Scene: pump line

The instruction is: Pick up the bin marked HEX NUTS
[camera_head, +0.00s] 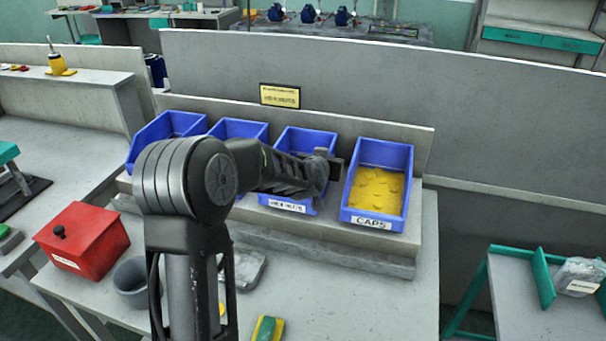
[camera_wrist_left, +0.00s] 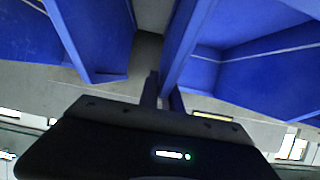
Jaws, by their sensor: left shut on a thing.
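Several blue bins stand in a row on the grey bench shelf. The third from the left (camera_head: 306,140) has a white front label that seems to read HEX NUTS, though the print is blurred. My left gripper (camera_head: 335,168) reaches over this bin from the left and is shut on its right side wall. In the left wrist view the fingers (camera_wrist_left: 165,98) pinch a blue bin wall (camera_wrist_left: 187,42). My forearm hides part of the bin's inside, so its contents are unclear. The bin appears to rest on the shelf. My right gripper is not in view.
The bin marked CAPS (camera_head: 376,185), holding yellow pieces, stands close on the right. Two more blue bins (camera_head: 240,129) (camera_head: 168,133) are on the left. A panel stands behind. A red box (camera_head: 82,240) and a grey cup (camera_head: 131,281) sit on the bench at front left.

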